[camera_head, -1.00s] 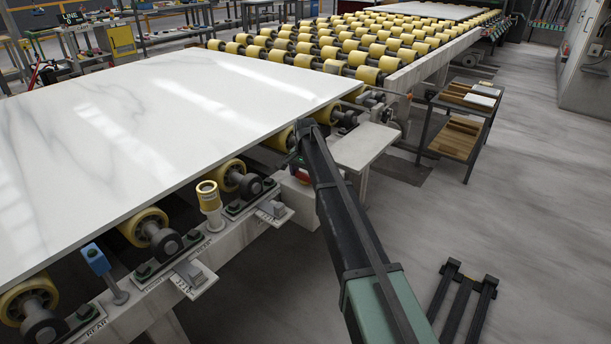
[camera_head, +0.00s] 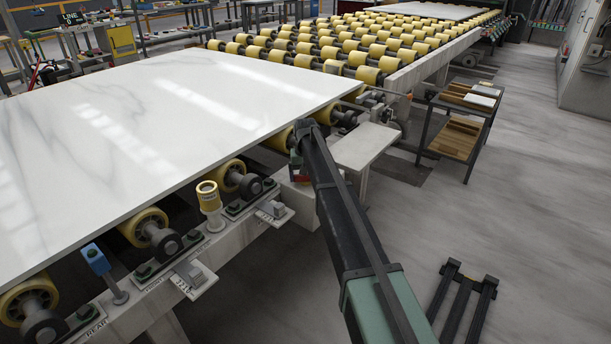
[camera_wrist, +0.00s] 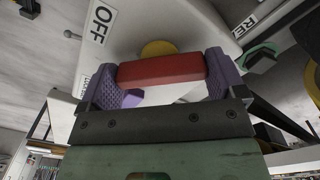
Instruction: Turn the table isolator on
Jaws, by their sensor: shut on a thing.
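The table isolator's red bar handle (camera_wrist: 162,70) lies across the middle of the wrist view, slightly tilted. A yellow disc (camera_wrist: 158,48) shows behind it on a pale box (camera_wrist: 150,22). An OFF label (camera_wrist: 100,22) is on the box to the upper left of the handle. My gripper (camera_wrist: 164,76) has one purple pad at each end of the handle and is shut on it. In the head view my arm hides most of the isolator; a bit of red (camera_head: 298,176) shows beside the arm at the table's edge.
A marble slab (camera_head: 170,110) lies on the yellow rollers (camera_head: 145,222) left of my arm. A yellow post (camera_head: 209,196) and a blue-topped post (camera_head: 95,258) stand along the frame's edge. A grey shelf (camera_head: 365,143) juts out right of the arm.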

